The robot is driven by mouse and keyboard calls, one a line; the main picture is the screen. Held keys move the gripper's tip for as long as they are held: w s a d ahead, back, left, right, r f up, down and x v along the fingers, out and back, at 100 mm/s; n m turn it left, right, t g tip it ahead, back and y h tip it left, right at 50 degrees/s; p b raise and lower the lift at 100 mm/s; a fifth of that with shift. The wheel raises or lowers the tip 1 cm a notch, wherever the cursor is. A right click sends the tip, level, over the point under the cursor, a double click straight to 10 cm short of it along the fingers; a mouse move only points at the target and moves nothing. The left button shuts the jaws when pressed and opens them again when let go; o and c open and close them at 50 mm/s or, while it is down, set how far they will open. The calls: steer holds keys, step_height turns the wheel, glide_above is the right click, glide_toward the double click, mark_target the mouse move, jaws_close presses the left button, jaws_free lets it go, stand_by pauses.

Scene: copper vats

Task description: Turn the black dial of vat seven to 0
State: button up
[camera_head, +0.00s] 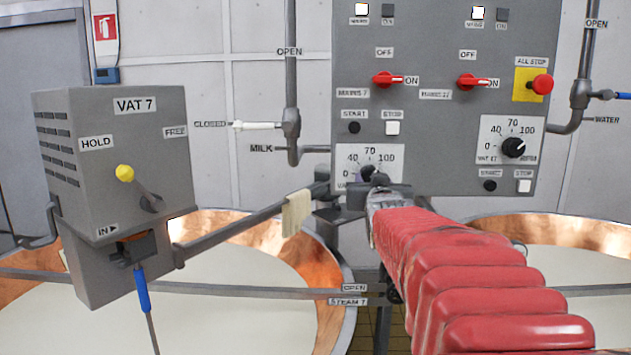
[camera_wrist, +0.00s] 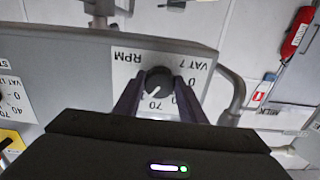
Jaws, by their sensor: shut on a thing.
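The black dial of vat seven (camera_wrist: 159,79) sits on a white plate (camera_wrist: 130,73) marked VAT 7 and RPM, seen upside down in the wrist view. My gripper (camera_wrist: 158,88) is shut on the dial, one finger on each side of it. The dial's white pointer mark points down and left in that view, close to 70 and a little to its 100 side. In the head view my gripper (camera_head: 371,182) covers the lower part of the plate (camera_head: 345,160), and only a bit of the dial (camera_head: 368,171) shows.
The grey panel (camera_head: 430,120) also carries two red switches, start and stop buttons, a second black dial (camera_head: 514,147) and a red all-stop knob (camera_head: 542,84). The VAT 7 box (camera_head: 115,150) and a bar with a cloth (camera_head: 297,213) stand to the left. Copper vats lie below.

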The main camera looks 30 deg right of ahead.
steer(key=n, duration=2.4)
steer(key=shift+n, duration=0.4)
steer(key=shift+s+d, duration=0.1)
steer(key=o, duration=1)
steer(key=shift+r, duration=0.2)
steer(key=shift+o, duration=0.2)
